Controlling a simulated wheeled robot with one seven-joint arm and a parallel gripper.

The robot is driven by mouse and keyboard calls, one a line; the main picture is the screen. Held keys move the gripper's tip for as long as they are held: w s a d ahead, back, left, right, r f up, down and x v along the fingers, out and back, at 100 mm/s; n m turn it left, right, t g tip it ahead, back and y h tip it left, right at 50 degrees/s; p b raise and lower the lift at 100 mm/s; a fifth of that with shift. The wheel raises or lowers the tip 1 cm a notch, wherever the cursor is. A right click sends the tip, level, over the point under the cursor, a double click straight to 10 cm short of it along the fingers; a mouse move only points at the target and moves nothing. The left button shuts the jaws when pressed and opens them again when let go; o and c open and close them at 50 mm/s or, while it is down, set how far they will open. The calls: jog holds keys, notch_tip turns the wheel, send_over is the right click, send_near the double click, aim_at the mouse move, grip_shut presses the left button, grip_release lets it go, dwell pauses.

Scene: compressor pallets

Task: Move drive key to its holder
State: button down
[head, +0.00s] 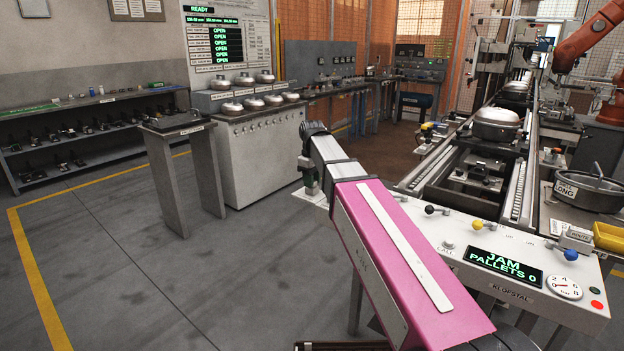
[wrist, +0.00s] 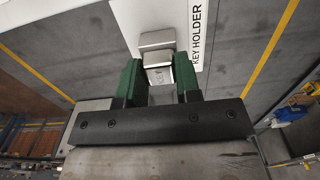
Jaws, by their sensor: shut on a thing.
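In the wrist view, the drive key (wrist: 159,76) is a small metal block marked KEY between the two green fingers of my gripper (wrist: 158,67). The fingers are shut on it. Just beyond it is a pale metal block (wrist: 157,40) on a white panel labelled KEY HOLDER (wrist: 199,34), which looks like the holder. I cannot tell whether the key touches this block or sits in it. In the head view, my gripper (head: 309,177) is mostly hidden by my arm, at the left end of the white control panel (head: 414,210). The key and holder are hidden there.
The panel carries coloured knobs and a display (head: 502,264) reading JAM, PALLETS 0. Behind it runs a conveyor with a silver compressor (head: 496,124). A round part marked LONG (head: 590,190) and a yellow bin (head: 608,236) are at the right. The floor at the left is clear.

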jog(key=c, duration=0.7)
grip_release()
jog(key=shift+c, duration=0.2)
notch_tip(320, 180, up, 11)
jog(key=shift+f, duration=0.15)
